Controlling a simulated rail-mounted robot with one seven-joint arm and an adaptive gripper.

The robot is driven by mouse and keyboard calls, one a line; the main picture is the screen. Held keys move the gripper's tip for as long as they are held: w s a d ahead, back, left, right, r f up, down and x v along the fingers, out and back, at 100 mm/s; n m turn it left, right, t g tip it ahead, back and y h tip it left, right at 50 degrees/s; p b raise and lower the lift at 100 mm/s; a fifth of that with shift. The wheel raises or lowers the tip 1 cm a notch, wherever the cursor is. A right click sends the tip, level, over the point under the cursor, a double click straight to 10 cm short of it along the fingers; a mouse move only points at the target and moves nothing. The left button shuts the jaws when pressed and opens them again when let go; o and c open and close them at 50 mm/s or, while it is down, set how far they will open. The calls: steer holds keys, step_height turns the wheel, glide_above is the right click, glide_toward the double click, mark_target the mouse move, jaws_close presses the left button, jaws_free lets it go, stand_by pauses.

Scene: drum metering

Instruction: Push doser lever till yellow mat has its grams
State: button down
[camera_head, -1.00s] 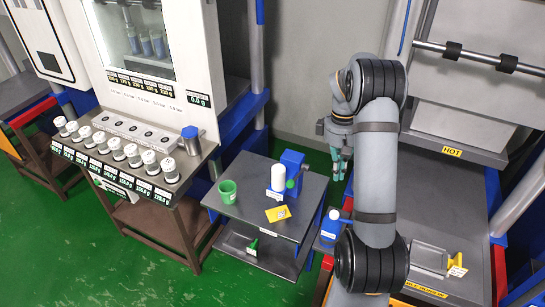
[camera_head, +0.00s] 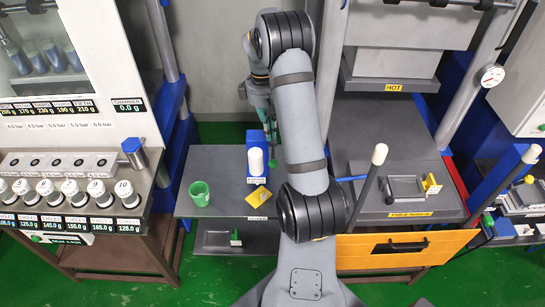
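The doser, a blue block with a white cylinder (camera_head: 256,161) in front, stands on the small grey table (camera_head: 222,160). A small green piece beside the cylinder may be its lever; it is partly hidden by my arm. The yellow mat (camera_head: 258,196) lies flat in front of the doser, with a small label on it. No grams lying on it can be made out. My gripper (camera_head: 270,132), with teal fingers, points down behind and slightly right of the doser, seemingly apart from it. Its fingers are too small and overlapped to tell open or shut.
A green cup (camera_head: 199,193) stands left of the mat. A station with a row of white-capped containers (camera_head: 68,190) is at left. At right is a press with a HOT plate (camera_head: 393,86) and an orange drawer front (camera_head: 400,247). Bare table lies around the cup.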

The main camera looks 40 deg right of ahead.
mark_target(273, 152)
steer(key=shift+w+a, duration=0.1)
step_height(273, 152, down, 7)
steer(key=b, duration=0.6)
steer(key=shift+s+b, duration=0.3)
steer(key=shift+f, duration=0.1)
